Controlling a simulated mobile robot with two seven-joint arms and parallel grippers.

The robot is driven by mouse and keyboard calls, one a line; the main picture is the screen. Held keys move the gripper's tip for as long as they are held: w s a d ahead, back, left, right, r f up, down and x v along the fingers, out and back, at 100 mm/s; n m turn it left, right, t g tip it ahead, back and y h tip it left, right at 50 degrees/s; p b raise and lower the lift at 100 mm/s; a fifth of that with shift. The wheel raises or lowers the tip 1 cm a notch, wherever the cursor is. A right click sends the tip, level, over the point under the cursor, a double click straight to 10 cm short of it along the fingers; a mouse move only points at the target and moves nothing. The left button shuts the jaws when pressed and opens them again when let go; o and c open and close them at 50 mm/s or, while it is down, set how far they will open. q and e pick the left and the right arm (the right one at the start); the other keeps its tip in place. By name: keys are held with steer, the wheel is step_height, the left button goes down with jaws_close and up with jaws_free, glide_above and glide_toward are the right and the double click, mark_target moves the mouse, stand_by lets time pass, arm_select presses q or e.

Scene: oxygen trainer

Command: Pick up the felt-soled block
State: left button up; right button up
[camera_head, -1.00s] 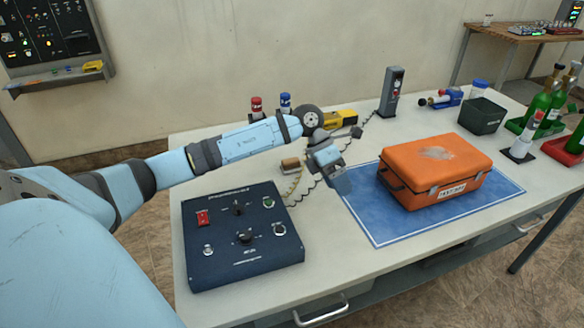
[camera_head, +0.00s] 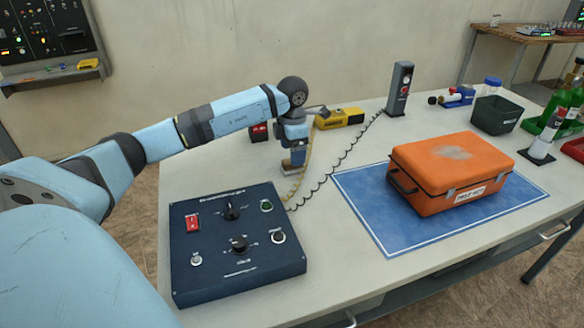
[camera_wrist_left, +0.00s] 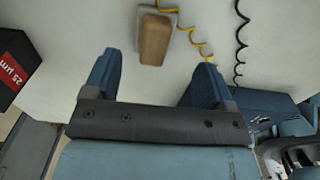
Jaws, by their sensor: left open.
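The felt-soled block shows in the left wrist view as a brown wooden block (camera_wrist_left: 155,40) on a grey base, lying on the pale table. In the head view only a small part of the block (camera_head: 291,166) shows under my left gripper. My left gripper (camera_head: 294,156) points down over it from above. In the left wrist view its two fingers (camera_wrist_left: 158,62) are wide apart, with the block ahead between their lines and nothing held. I cannot tell the exact height gap. My right gripper is not in view.
A yellow coiled cord (camera_wrist_left: 198,42) runs right beside the block. A dark control box (camera_head: 236,243) stands in front, and a yellow tool (camera_head: 340,118) behind. A red-labelled item (camera_wrist_left: 12,68) is near the left finger. An orange case (camera_head: 450,172) sits on a blue mat (camera_head: 385,232) to the right.

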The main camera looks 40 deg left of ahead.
arm_select(q)
steer(key=f, duration=0.3)
steer(key=f+b, duration=0.1)
steer(key=f, duration=0.1)
steer(key=shift+w+a+f, duration=0.15)
steer(key=shift+w+a, duration=0.05)
steer(key=shift+a, duration=0.1)
steer(key=c, duration=1)
